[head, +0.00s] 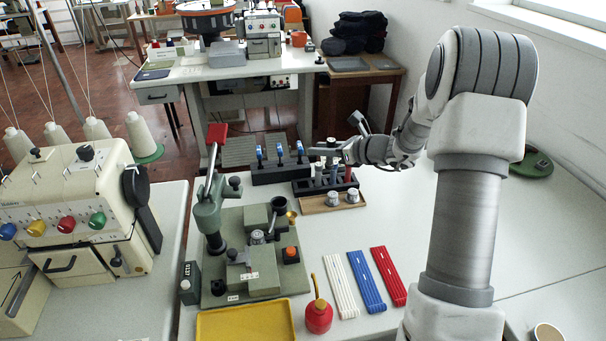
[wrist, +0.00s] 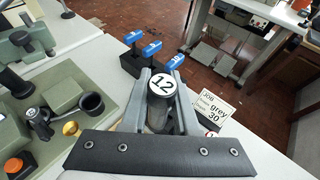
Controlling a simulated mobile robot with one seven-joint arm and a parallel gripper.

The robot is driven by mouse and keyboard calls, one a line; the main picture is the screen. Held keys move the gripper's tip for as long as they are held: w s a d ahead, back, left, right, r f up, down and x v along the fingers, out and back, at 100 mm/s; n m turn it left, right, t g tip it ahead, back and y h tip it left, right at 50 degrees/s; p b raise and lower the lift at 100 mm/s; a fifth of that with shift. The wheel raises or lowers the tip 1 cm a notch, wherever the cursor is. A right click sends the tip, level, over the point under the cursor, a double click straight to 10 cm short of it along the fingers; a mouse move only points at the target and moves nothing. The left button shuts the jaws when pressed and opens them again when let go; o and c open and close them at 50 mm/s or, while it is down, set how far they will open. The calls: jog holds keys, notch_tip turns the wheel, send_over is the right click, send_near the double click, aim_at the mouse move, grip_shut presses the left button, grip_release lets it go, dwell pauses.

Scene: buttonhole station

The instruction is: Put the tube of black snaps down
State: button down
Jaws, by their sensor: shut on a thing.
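My gripper (head: 328,152) is shut on a tube (wrist: 162,86), whose round white cap reads 12. The two grey fingers stand on either side of it in the wrist view, and the cap faces the camera. The tube's contents are hidden, so I cannot tell that they are black snaps. In the head view the gripper is over a dark tube rack (head: 303,188) with several tubes, one of them red (head: 347,173). I cannot tell whether the held tube touches the rack.
A tan tray (head: 318,207) with two white-capped jars stands in front of the rack. A dark block with blue-topped levers (head: 279,151) is to its left. A green press (head: 258,262) stands front left. White, blue and red strips (head: 366,282) lie in front. The right tabletop is mostly clear.

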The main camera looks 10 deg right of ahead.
send_over(288, 170)
jog(key=s+d, duration=0.2)
jog(key=s, duration=0.1)
jog(key=f, duration=0.3)
jog(key=f+b, duration=0.1)
jog(key=f, duration=0.1)
jog(key=shift+w+a, duration=0.1)
jog(key=shift+w, duration=0.15)
jog(key=shift+s+f+b, duration=0.1)
jog(key=shift+f+b, duration=0.2)
jog(key=shift+f, duration=1.6)
jog(key=shift+f+b, duration=0.6)
jog(key=shift+b, duration=0.15)
jog(key=c, duration=0.7)
grip_release()
